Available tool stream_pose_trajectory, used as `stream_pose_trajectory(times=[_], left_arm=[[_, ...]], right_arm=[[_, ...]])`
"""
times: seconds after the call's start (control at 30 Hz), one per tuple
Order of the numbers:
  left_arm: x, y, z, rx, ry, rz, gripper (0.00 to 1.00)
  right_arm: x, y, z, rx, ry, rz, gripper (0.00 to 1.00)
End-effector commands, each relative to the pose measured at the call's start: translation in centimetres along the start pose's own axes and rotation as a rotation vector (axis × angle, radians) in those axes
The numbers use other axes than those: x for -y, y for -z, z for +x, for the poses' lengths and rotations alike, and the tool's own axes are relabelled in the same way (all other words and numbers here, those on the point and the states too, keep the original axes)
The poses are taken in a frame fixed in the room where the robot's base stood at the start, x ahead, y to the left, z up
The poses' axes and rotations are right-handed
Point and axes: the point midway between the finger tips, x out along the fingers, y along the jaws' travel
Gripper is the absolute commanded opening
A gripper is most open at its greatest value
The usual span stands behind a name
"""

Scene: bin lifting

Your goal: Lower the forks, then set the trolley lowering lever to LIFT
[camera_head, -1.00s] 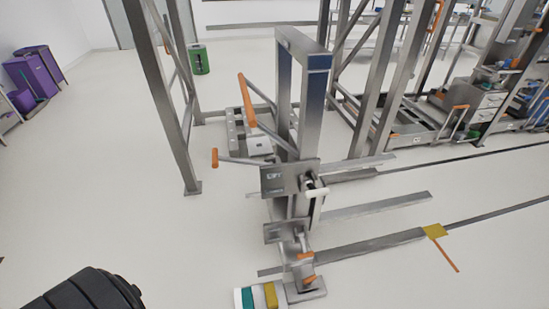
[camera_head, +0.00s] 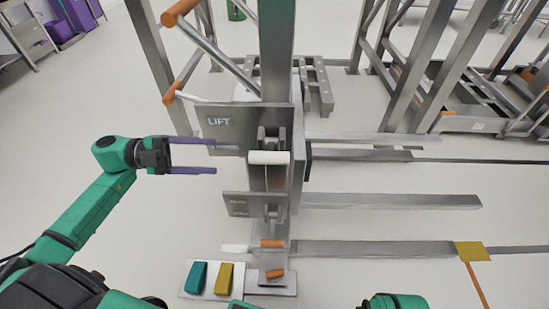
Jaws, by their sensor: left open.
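The trolley's metal mast (camera_head: 277,60) stands upright in the middle of the head view. A plate marked LIFT (camera_head: 240,118) is fixed to it, with a lever that has a white cylindrical grip (camera_head: 269,157) in front. A second line of text on the plate is partly covered by my finger. The forks (camera_head: 390,201) extend to the right, low over the floor. My left gripper (camera_head: 214,156) is open and empty, its purple fingers pointing right at the plate's left edge; contact cannot be told. My right gripper is out of view; only a green part of that arm shows at the bottom.
A lower plate (camera_head: 240,205) sits under the LIFT plate. Orange-ended handles (camera_head: 181,12) stick out at upper left. Teal (camera_head: 196,277) and yellow (camera_head: 224,278) pedals lie at the base. Steel frames (camera_head: 440,60) stand behind.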

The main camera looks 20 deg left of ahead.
Motion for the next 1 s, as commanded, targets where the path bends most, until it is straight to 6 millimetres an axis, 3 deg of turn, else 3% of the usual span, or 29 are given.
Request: stream_pose_trajectory(times=[0.5, 0.63, 0.87, 0.93, 1.0], left_arm=[[0.4, 0.1, 12.2, 0.000, 0.011, 0.001, 0.64], [0.4, 0.1, 13.5, 0.002, 0.011, 0.000, 0.64], [0.4, 0.0, 13.7, 0.002, 0.010, -0.002, 0.64], [0.4, 0.0, 13.7, 0.002, 0.010, -0.002, 0.45], [0.4, 0.0, 13.6, 0.002, 0.010, -0.002, 0.18]], right_arm=[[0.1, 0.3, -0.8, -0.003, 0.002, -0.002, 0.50], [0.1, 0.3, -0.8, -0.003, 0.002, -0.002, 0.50], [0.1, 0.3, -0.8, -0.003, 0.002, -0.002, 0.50], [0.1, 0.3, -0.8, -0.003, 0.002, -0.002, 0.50], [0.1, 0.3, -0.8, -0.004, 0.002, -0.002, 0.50]])
